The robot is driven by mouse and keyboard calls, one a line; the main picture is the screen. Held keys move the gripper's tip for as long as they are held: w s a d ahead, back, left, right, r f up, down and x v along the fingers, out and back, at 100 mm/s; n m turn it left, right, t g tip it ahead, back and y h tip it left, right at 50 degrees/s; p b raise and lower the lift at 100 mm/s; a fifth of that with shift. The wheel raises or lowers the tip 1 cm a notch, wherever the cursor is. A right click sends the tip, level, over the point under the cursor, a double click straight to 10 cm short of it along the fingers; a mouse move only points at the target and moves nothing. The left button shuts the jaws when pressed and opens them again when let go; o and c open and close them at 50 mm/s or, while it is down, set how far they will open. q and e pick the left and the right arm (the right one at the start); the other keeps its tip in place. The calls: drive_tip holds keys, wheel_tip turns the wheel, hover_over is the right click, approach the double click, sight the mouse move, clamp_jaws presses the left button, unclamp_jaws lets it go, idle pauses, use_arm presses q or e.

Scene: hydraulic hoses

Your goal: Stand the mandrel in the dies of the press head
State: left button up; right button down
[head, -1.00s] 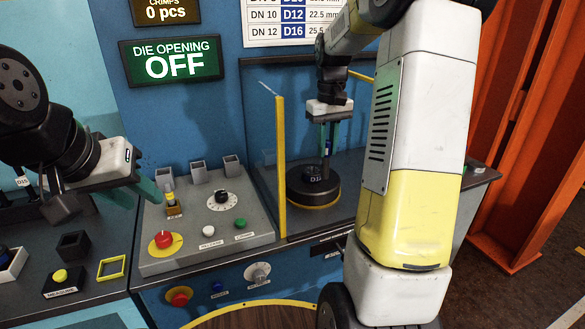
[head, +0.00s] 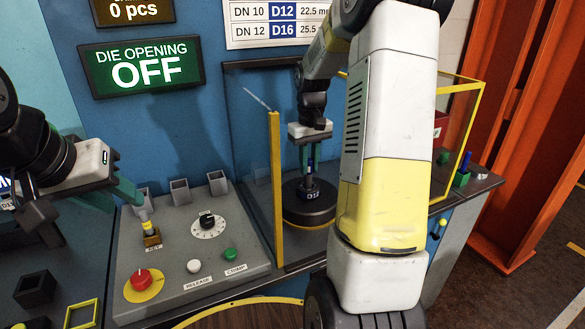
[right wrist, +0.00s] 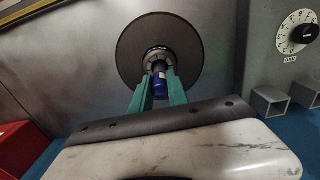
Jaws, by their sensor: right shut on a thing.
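My right gripper (head: 310,160) is over the press head, a dark round drum (head: 308,215) with a D12 tag. It is shut on the mandrel, whose blue end (right wrist: 160,84) shows between the green fingers (right wrist: 160,92) in the right wrist view. The mandrel's dark lower part points at the ring of dies (right wrist: 155,57) in the middle of the disc. I cannot tell how deep its end is in the dies.
The control panel (head: 230,262) has a red button (head: 142,280), a dial (head: 208,222) and green and white buttons. A yellow-edged guard post (head: 276,190) stands left of the press head. The sign (head: 143,65) reads DIE OPENING OFF. A red box (right wrist: 20,140) is at the lower left.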

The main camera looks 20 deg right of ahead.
sight(309, 173)
drive_tip(key=shift+f, duration=1.6)
drive_tip(key=shift+f, duration=0.2)
drive_tip(key=c, duration=1.3)
unclamp_jaws()
drive_tip(key=shift+r, duration=0.1)
wheel_tip(309, 173, up, 12)
drive_tip(key=shift+r, duration=0.1)
